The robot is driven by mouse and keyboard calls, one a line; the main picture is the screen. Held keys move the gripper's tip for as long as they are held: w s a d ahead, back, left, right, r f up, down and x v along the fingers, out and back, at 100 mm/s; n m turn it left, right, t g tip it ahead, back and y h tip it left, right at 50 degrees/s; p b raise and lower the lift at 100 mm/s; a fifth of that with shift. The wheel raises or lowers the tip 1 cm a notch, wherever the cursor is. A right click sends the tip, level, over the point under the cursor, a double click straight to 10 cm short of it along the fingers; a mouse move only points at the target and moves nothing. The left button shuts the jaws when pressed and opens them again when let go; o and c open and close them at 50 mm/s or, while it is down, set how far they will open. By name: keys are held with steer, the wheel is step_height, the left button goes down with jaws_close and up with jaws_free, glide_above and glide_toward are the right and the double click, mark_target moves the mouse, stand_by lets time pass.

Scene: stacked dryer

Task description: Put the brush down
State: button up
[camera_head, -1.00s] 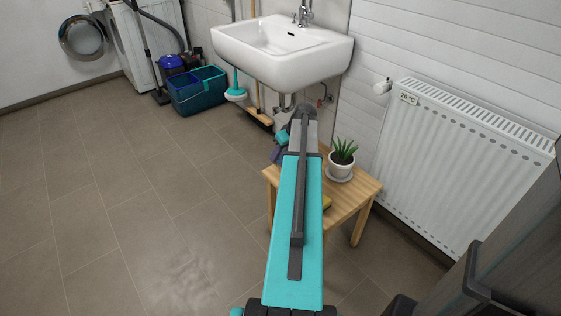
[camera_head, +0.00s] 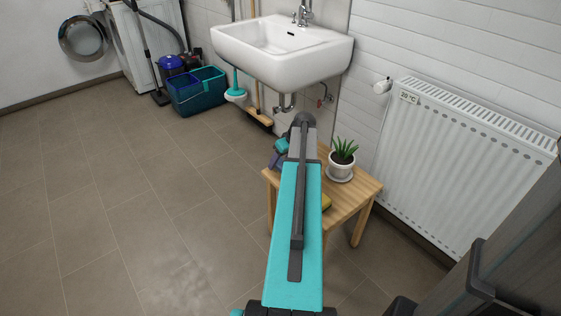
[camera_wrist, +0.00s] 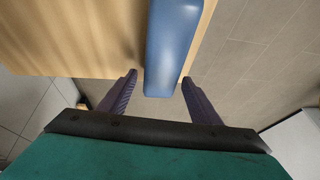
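A blue, rounded, elongated object (camera_wrist: 174,42), which looks like the brush's handle, lies at the edge of the wooden stool (camera_wrist: 75,40) in the wrist view. Its near end sticks out past the stool edge. The rest of the brush is cut off by the frame. My gripper (camera_wrist: 159,78) has its two dark purple fingers apart, one on each side of the handle's near end. A gap shows at the left finger; contact at the right cannot be told. In the head view my gripper (camera_head: 277,158) is at the stool's far left corner, mostly hidden by my arm.
A potted plant (camera_head: 343,155) on a saucer (camera_head: 340,178) and a yellow item (camera_head: 327,203) stand on the stool. A white radiator (camera_head: 460,165) is at right, a sink (camera_head: 280,50) behind. The floor at left is clear.

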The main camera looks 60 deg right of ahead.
steer(key=shift+r, duration=0.15)
steer(key=p+v, duration=0.2)
steer(key=v, duration=1)
stand_by(0.8)
steer(key=w+a+f+g+y, duration=0.1)
steer(key=w+a+f, duration=0.3)
steer(key=a+f, duration=0.55)
steer(key=w+a+f+n+g+y, duration=0.1)
steer(key=w+a+f+g, duration=0.15)
steer(key=a+f, duration=0.7)
steer(key=w+a+f+g+y, duration=0.1)
steer(key=w+a+f, duration=0.4)
steer(key=a, duration=0.9)
steer(key=s+a+f+n+g, duration=0.1)
steer(key=s+a+f, duration=0.2)
steer(key=a+f, duration=0.3)
steer(key=s+a+f+g, duration=0.2)
steer(key=s+a+f, duration=0.15)
steer(key=a, duration=0.55)
steer(key=s+a+f+n+g+h, duration=0.1)
steer(key=s+a+f+g+h, duration=0.1)
steer(key=s+a+f, duration=0.5)
steer(key=s+a, duration=0.4)
steer(key=s, duration=0.2)
steer(key=shift+s+a+f+n+h, duration=0.25)
steer(key=shift+s+a+n+h, duration=0.1)
steer(key=shift+a+n+h, duration=0.05)
steer(key=shift+r, duration=0.1)
